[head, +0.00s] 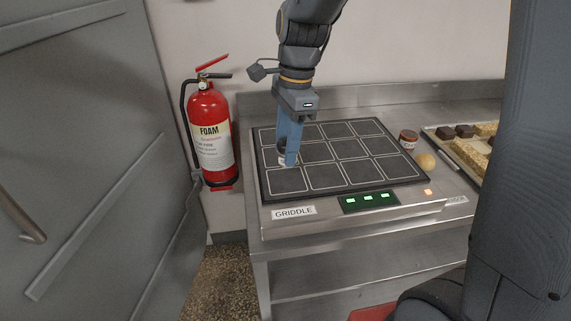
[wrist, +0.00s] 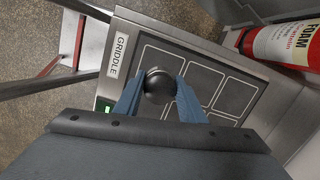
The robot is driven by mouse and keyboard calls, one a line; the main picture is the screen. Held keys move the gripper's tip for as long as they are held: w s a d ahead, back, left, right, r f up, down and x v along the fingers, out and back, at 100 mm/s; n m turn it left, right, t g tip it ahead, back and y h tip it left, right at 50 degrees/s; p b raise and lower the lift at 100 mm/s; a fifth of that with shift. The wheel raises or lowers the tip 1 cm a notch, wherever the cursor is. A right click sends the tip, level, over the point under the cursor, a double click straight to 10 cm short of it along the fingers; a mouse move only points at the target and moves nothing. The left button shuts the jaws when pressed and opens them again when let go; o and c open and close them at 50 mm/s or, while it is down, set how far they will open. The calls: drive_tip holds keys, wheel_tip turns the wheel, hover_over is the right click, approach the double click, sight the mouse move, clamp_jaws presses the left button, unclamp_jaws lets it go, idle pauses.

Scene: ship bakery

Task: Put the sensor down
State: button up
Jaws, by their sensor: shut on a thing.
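My gripper (head: 289,150) points down over the left part of the griddle (head: 340,184), a dark plate marked with pale square outlines. Its blue fingers are shut on the sensor (wrist: 159,86), which shows as a dark rounded knob between the fingertips in the wrist view. In the head view the sensor (head: 283,158) is mostly hidden by the fingers; a dark top and a pale lower part show. It is at or just above the griddle's surface; I cannot tell whether it touches.
A red fire extinguisher (head: 209,135) stands left of the griddle. To the right are a small brown jar (head: 408,140), a round tan item (head: 426,161) and a tray (head: 436,137) of baked pieces. Most griddle squares are bare. A grey door (head: 75,130) is at far left.

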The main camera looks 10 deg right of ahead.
drive_tip(key=shift+f+p, duration=0.35)
drive_tip(key=shift+f, duration=2.45)
drive_tip(key=shift+f, duration=0.1)
drive_tip(key=o, duration=1.2)
drive_tip(key=r, duration=0.4)
drive_tip(key=d+r+b, duration=0.1)
drive_tip(key=r, duration=0.3)
drive_tip(key=r+b, duration=0.1)
drive_tip(key=r, duration=0.3)
drive_tip(key=shift+w+d+r, duration=0.1)
drive_tip(key=shift+w+d, duration=0.05)
drive_tip(key=shift+d, duration=0.05)
